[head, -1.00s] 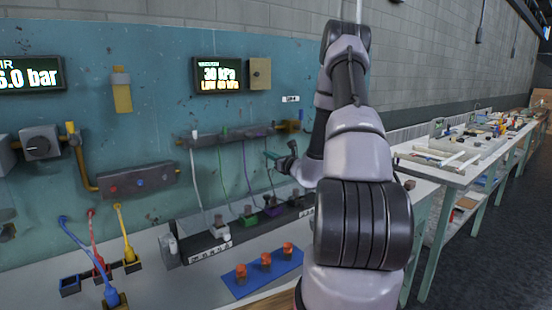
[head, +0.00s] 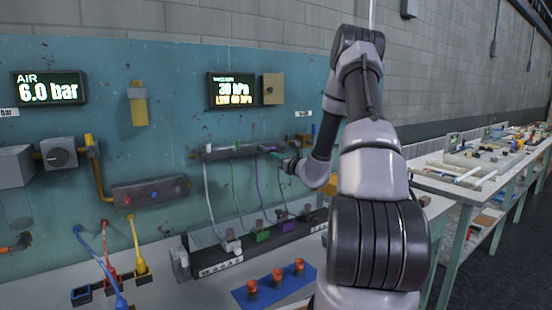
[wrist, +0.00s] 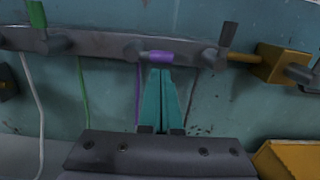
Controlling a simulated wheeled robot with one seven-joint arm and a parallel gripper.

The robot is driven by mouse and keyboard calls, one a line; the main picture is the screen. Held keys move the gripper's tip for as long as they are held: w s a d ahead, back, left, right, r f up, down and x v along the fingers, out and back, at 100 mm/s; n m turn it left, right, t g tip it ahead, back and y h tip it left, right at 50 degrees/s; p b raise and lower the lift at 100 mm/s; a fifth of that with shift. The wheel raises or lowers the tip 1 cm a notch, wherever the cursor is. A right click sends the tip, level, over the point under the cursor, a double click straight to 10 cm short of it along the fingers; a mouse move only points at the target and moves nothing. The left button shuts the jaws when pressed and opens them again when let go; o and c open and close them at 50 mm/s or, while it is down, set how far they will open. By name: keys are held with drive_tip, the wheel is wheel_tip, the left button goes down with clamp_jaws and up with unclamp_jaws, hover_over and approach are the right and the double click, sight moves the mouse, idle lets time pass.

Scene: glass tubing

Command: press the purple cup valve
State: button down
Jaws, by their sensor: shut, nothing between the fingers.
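The purple valve handle (wrist: 157,57) lies sideways on the grey manifold bar (wrist: 95,44) in the wrist view. My gripper (wrist: 160,72) has teal fingers pressed together, with the tips just below the purple handle. I cannot tell whether they touch it. In the head view, my gripper (head: 274,151) is at the right part of the manifold (head: 228,153), and the purple handle cannot be made out there. A purple tube (head: 258,180) hangs from the manifold towards a purple cup block (head: 283,216) on the bench.
Beside the purple handle, a green handle (wrist: 37,14) and a dark grey handle (wrist: 228,34) stand upright. A yellow block (wrist: 282,62) is at the right. Several thin tubes hang below the bar. A blue mat (head: 274,289) with orange-topped parts lies in front.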

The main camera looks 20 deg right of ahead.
drive_tip(key=shift+r+n, duration=0.15)
drive_tip(key=shift+n, duration=0.65)
drive_tip(key=shift+d+r+n, duration=0.1)
drive_tip(key=shift+n, duration=0.6)
drive_tip(key=shift+d+r, duration=0.1)
drive_tip(key=shift+r, duration=0.2)
drive_tip(key=r+n, duration=0.1)
drive_tip(key=n, duration=0.4)
drive_tip(key=a+r+n, duration=0.1)
drive_tip(key=r+n, duration=0.1)
drive_tip(key=n, duration=0.2)
drive_tip(key=r+n, duration=0.2)
drive_tip(key=n, duration=0.3)
drive_tip(key=shift+s+a+n+g+y, duration=0.15)
drive_tip(key=shift+a+n+g+y, duration=0.15)
drive_tip(key=shift+a+g+y, duration=0.1)
